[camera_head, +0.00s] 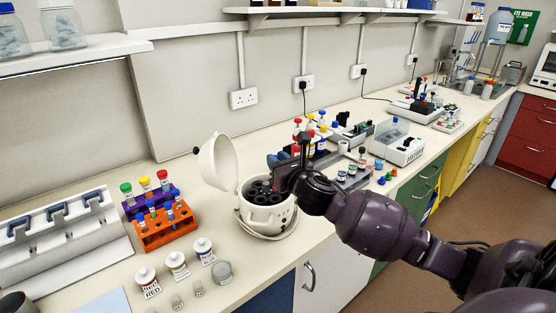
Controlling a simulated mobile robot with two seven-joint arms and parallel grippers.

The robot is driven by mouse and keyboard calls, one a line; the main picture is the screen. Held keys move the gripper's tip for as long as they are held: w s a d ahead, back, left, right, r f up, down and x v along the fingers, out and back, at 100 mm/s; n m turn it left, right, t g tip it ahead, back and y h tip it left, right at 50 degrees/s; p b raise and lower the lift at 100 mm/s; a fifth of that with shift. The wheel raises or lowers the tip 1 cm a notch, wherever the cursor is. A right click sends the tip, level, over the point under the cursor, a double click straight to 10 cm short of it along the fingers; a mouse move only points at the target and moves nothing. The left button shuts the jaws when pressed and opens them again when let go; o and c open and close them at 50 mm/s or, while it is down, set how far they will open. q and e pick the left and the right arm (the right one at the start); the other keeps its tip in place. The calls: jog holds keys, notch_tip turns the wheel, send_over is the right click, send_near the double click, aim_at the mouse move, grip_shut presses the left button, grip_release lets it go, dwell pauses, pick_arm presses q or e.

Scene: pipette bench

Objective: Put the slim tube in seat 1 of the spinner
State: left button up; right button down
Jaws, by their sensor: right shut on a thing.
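The spinner (254,218) is a round cream machine on the bench, with its lid (218,162) standing open at the left. Its dark rotor (262,191) with several seats shows inside; the seat numbers are too small to read. My right gripper (281,180) is at the right rim of the spinner, just above the rotor. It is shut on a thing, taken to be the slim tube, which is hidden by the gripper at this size. I cannot tell whether it touches a seat. My left gripper is not in view.
Orange (167,232) and purple (150,203) racks with capped tubes stand left of the spinner. Several white-lidded jars (178,265) stand in front of them. Colourful tubes and small bottles (361,156) crowd the bench behind my right arm. A cable lies around the spinner's base.

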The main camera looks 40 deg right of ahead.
notch_tip(320, 180, down, 5)
jog(key=b, duration=0.3)
jog(key=shift+r, duration=0.2)
jog(key=shift+f+b, duration=0.5)
jog(key=shift+f, duration=0.25)
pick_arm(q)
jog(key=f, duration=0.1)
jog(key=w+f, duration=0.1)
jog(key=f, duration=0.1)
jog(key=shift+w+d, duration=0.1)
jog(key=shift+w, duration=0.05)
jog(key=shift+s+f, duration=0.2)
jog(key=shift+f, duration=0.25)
pick_arm(e)
jog(key=shift+f, duration=0.4)
pick_arm(q)
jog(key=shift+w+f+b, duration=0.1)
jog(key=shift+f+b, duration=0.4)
jog(key=shift+b, duration=0.25)
pick_arm(e)
jog(key=shift+f, duration=0.9)
